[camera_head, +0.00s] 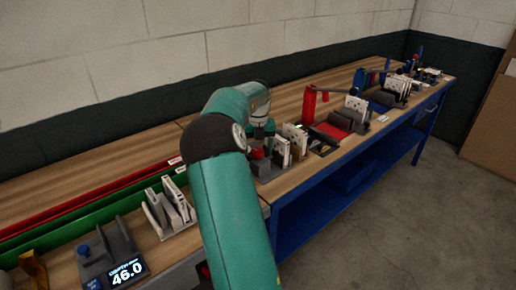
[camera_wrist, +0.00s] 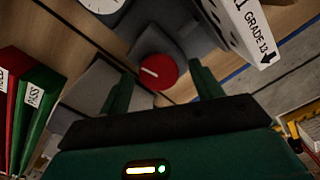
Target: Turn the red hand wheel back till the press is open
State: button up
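The red hand wheel (camera_wrist: 158,72) is a small round disc with a white mark across its face. It is mounted on a grey press body (camera_wrist: 165,28) in the wrist view. My gripper (camera_wrist: 162,82) has its two green fingers apart, one to each side of the wheel, with visible gaps between them and the wheel's rim. In the head view the red wheel (camera_head: 257,153) shows small beside my green arm. My fingers are mostly hidden there. How far the press is open cannot be told.
A white filter box marked GRADE 13 (camera_wrist: 254,30) stands close right of the wheel. A white dial (camera_wrist: 103,4) is above left. Red and green bins (camera_head: 105,197) lie left on the bench. A display (camera_head: 127,270) reads 46.0. More fixtures (camera_head: 340,120) stand along the bench.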

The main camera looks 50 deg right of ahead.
jog(key=shift+w, duration=0.1)
jog(key=c, duration=0.9)
jog(key=shift+c, duration=0.2)
